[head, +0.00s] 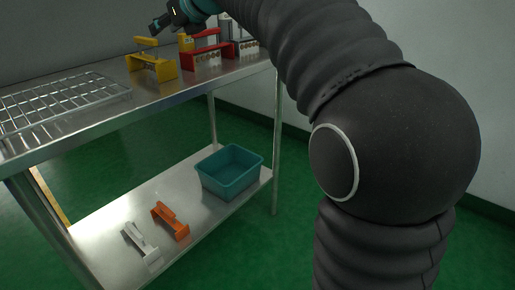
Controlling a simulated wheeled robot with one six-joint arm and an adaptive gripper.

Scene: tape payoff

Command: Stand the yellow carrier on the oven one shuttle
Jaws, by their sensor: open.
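A yellow carrier (160,70) stands upright on the steel table top, between the wire rack and a red carrier. Its handle bar is at its top. My gripper (156,27) is open, at the top edge of the view. It appears just above the yellow carrier's handle, with a gap between them. No label shows which thing is the oven one shuttle, so I cannot tell it apart here.
The red carrier (207,56) holds small items and stands close right of the yellow one. A wire rack (60,103) lies at the left. The lower shelf has a teal bin (230,172), an orange carrier (171,222) and a white carrier (142,246).

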